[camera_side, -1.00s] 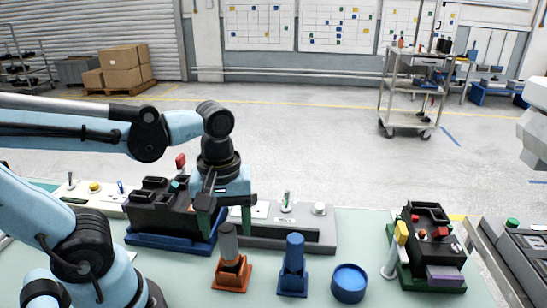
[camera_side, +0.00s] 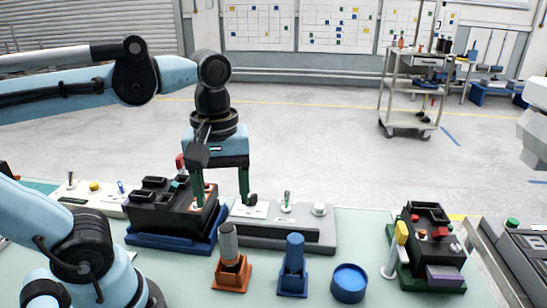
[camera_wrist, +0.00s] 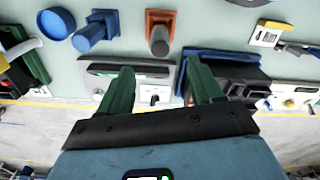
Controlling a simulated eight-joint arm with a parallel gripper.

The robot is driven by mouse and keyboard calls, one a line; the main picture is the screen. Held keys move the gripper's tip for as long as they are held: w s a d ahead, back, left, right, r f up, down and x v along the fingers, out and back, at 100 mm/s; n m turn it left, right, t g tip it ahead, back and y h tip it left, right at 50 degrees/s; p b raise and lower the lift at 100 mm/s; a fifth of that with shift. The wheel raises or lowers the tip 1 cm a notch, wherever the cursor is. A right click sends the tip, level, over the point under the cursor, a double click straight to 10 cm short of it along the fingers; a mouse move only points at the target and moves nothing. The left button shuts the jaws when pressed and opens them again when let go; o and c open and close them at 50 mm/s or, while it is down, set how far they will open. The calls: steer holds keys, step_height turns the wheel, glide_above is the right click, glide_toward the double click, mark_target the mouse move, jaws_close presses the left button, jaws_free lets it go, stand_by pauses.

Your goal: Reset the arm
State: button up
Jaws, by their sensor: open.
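My gripper (camera_side: 222,198) hangs with its fingers pointing down, open and empty, at the right end of a black breaker block (camera_side: 158,215). The block sits in a blue tray (camera_side: 165,242) and has a red part standing at its back. To its right is a grey test panel (camera_side: 292,238) with a small lever and a white round button (camera_side: 319,208). In the wrist view my two green fingers (camera_wrist: 160,72) are spread apart over the panel and the edge of the blue tray.
An orange holder (camera_side: 231,276), a blue holder (camera_side: 292,277) and a blue round dish (camera_side: 349,283) stand along the front. A second black unit in a green tray (camera_side: 432,278) stands at the right. A cream panel (camera_side: 95,196) lies behind left. Open air surrounds my gripper above the bench.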

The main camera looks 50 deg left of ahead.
steer(key=w+a+f+m+t, duration=0.1)
steer(key=w+f+m+t, duration=0.4)
steer(key=m, duration=0.7)
steer(key=shift+w+a+f+t, duration=0.2)
steer(key=shift+w+a+t, duration=0.2)
steer(key=shift+w+t, duration=0.75)
